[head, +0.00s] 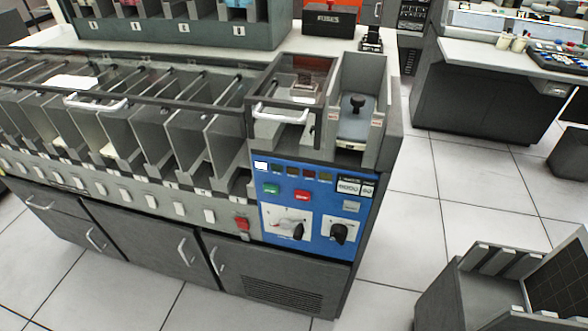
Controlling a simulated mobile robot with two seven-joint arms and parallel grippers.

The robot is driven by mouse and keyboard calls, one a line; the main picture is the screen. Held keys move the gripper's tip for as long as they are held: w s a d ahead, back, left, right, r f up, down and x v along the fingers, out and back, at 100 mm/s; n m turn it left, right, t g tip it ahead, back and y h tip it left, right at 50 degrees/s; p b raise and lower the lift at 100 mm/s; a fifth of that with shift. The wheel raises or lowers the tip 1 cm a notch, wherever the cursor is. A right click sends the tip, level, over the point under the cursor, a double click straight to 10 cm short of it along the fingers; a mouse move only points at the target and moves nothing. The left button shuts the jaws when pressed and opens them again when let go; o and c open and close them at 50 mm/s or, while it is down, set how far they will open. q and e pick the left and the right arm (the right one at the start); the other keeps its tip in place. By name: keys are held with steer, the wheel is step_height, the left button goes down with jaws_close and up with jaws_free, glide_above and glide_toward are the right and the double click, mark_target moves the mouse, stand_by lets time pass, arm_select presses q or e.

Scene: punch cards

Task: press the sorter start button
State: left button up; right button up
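The sorter's blue control panel (322,212) faces me at the right end of the long grey sorter. A green button (271,189), which looks like the start button, is at its upper left. Its label is too small to read. A red button (302,195) is to its right. Two black rotary knobs, a left one (297,230) and a right one (340,233), are below. A small lit white indicator (261,166) heads a row of darker ones along the top. Neither of my grippers is in view, and nothing touches the panel.
Another red switch (242,223) is left of the panel. Card pockets (125,140) run leftward. A card hopper with a black-knobbed weight (357,103) stands above the panel. A grey rack unit (480,290) is at lower right, with open tiled floor (400,235) between.

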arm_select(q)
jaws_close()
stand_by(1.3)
